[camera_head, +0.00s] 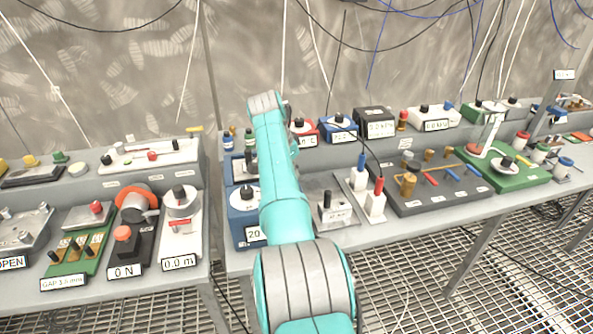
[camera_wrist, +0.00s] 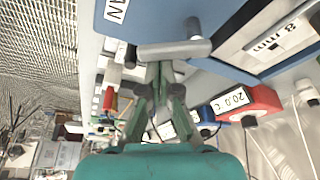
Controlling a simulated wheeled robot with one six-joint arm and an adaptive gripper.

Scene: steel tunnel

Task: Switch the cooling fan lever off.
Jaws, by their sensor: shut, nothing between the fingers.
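In the wrist view a grey lever (camera_wrist: 175,50) with a rounded knob at one end lies across the edge of a blue panel. I take it for the cooling fan lever; the white label (camera_wrist: 117,9) beside it is cut off by the frame. My gripper (camera_wrist: 160,75) is shut and empty, its fingertips close to the lever; I cannot tell whether they touch. In the head view my arm covers this part of the bench, and neither the lever nor my fingertips can be made out there.
In the head view a blue box (camera_head: 243,228) stands left of my arm and a grey switch block (camera_head: 334,213) right of it. Blue and red plugs (camera_head: 375,203) stand further right. Cables hang above the bench.

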